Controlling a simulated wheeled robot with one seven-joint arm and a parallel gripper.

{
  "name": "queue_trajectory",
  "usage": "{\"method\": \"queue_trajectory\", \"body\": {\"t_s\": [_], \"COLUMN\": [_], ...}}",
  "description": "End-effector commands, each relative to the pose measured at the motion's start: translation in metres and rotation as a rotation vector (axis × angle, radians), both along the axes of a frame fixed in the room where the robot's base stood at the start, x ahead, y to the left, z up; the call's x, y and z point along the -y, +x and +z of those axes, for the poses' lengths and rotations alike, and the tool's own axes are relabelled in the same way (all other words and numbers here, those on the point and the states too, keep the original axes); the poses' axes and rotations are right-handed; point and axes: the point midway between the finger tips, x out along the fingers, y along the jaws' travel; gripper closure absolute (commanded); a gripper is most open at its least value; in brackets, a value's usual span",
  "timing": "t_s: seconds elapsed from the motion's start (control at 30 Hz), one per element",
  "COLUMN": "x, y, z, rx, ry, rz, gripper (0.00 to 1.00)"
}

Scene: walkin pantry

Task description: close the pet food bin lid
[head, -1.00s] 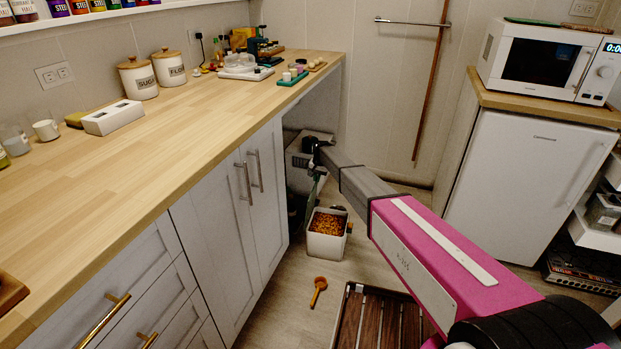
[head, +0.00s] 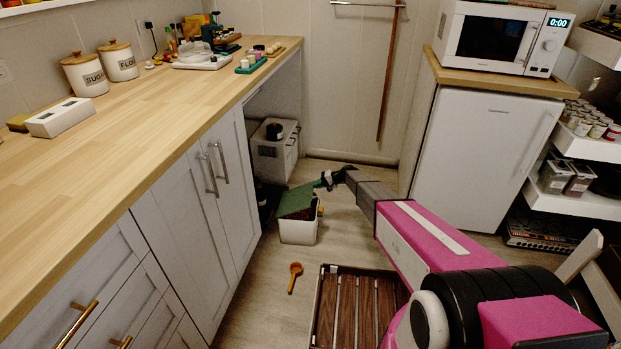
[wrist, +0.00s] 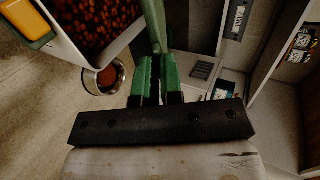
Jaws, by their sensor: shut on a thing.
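The pet food bin (head: 298,232) is a white tub on the floor at the end of the counter. Its green lid (head: 296,203) slants over the opening, tilted and not flat on the rim. My gripper (head: 327,181) is at the lid's raised right edge in the head view. In the wrist view my gripper (wrist: 157,80) is shut on the lid (wrist: 154,22), which shows nearly edge-on between the fingers. Brown kibble (wrist: 92,22) shows inside the bin there, beside a yellow-orange part (wrist: 27,18) on its outside.
An orange scoop (head: 295,277) lies on the floor in front of the bin. A slatted wooden crate (head: 322,310) stands nearer me. A metal bowl (wrist: 104,80) is beside the bin. Counter cabinets (head: 190,215) close off the left; floor is clear towards the fridge (head: 480,150).

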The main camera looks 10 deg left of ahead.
Motion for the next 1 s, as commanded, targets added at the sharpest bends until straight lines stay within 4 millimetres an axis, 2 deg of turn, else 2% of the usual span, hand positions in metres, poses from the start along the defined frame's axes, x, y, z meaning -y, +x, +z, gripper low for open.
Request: {"method": "queue_trajectory", "body": {"t_s": [0.03, 0.1, 0.4, 0.7, 1.0], "x": [0.006, 0.012, 0.027, 0.030, 0.030], "y": [0.002, 0.002, 0.002, 0.000, -0.001], "z": [-0.015, -0.028, -0.080, -0.108, -0.118], "rx": [-0.005, -0.008, -0.013, -0.012, -0.012], "ry": [0.045, 0.110, 0.348, 0.388, 0.383], "rz": [0.001, 0.002, 0.004, 0.005, 0.006], "gripper": [1.00, 1.00, 1.00, 1.00, 1.00]}}
